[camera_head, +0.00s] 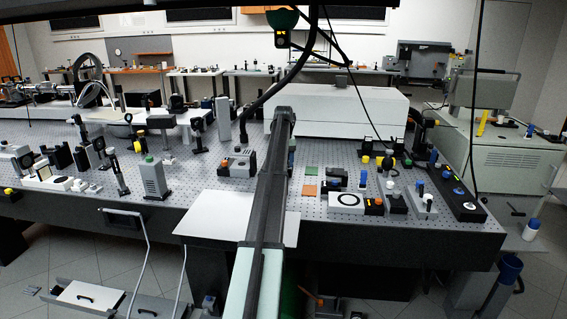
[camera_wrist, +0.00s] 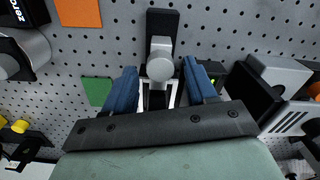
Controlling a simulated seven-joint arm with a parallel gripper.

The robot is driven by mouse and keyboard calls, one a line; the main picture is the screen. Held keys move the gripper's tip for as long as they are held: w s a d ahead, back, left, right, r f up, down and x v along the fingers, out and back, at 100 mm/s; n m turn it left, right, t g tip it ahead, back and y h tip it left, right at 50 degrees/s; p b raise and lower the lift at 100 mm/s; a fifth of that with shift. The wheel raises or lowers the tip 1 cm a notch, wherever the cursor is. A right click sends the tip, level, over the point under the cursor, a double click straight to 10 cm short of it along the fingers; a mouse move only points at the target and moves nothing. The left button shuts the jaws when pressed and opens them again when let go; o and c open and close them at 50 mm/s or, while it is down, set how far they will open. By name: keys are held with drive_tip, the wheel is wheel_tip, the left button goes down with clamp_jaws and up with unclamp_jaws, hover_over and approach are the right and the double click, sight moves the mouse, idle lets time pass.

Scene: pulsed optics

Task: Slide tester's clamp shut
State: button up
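My gripper (camera_wrist: 159,68) shows in the wrist view with its two blue fingers apart. Between the fingertips is the round pale knob (camera_wrist: 161,69) of a small light-grey piece on a black base (camera_wrist: 162,20), which looks like the tester's clamp. A gap shows between the knob and each finger; I cannot tell the height difference. The lower part of this piece is partly hidden by my gripper. In the head view my arm hides the gripper and this piece. A grey and black device (camera_wrist: 275,75) stands right of the fingers, also visible in the head view (camera_head: 238,163).
An orange square (camera_wrist: 80,12) and a green square (camera_wrist: 97,91) lie flat on the perforated table left of my gripper. A black box with a silver cylinder (camera_wrist: 28,50) is at far left. A white sheet (camera_head: 215,215) lies at the table's front edge.

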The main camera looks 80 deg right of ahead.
drive_tip(key=shift+r, duration=0.1)
wheel_tip(320, 180, up, 14)
drive_tip(key=shift+f, duration=0.2)
idle(0.5)
idle(0.4)
